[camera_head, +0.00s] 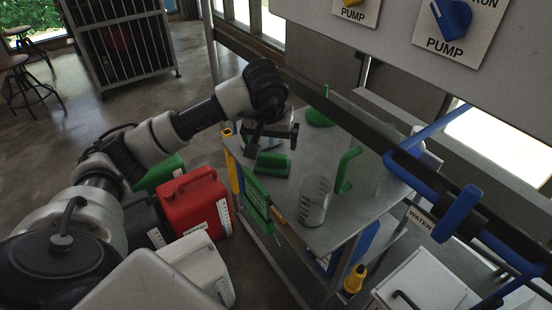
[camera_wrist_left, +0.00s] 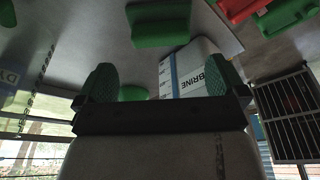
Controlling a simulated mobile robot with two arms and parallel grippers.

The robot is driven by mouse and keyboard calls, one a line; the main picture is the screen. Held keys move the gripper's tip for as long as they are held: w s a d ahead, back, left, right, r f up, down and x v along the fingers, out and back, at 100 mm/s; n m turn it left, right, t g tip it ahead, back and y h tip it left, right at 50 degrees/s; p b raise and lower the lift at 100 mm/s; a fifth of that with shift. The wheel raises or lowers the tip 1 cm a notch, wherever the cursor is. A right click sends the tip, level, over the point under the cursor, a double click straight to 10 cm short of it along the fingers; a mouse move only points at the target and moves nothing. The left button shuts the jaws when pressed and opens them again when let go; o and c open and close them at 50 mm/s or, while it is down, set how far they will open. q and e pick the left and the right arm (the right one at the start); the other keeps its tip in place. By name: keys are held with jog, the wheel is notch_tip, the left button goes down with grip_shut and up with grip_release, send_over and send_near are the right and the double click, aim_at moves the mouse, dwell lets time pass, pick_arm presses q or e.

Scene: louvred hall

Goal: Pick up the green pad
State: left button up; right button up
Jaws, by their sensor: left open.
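The green pad (camera_head: 272,164) lies on the grey table top (camera_head: 325,225) near its left edge, just below my left gripper. My left gripper (camera_head: 268,137) is open and empty, held above the pad, with a visible gap to it. In the left wrist view, its two green-faced fingertips (camera_wrist_left: 163,80) stand wide apart with nothing gripped. That view shows a green block (camera_wrist_left: 158,24) beyond the fingers and a smaller green piece (camera_wrist_left: 132,92) between them; I cannot tell surely which is the pad. My right gripper is not in view.
A white container labelled BRINE (camera_wrist_left: 190,68) stands close to the fingers in the wrist view. A clear beaker (camera_head: 314,203) and a green upright piece (camera_head: 347,170) stand right of the pad. A red canister (camera_head: 194,203) is on the floor at left. Blue pipes (camera_head: 455,215) flank the right.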

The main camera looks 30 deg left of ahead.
aim_at(272, 155)
pick_arm(q)
jog(key=shift+x, duration=1.1)
jog(key=shift+f, duration=0.3)
jog(key=x, duration=0.4)
jog(key=shift+a+f, duration=0.1)
jog(key=shift+f, duration=0.1)
jog(key=shift+w+f, duration=0.1)
jog(key=shift+f, duration=0.25)
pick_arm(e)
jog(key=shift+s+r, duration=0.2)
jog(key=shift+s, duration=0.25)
pick_arm(q)
jog(key=shift+c, duration=0.2)
jog(key=c, duration=0.8)
jog(key=shift+o, duration=0.2)
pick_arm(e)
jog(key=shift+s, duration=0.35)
pick_arm(q)
jog(key=shift+r, duration=0.1)
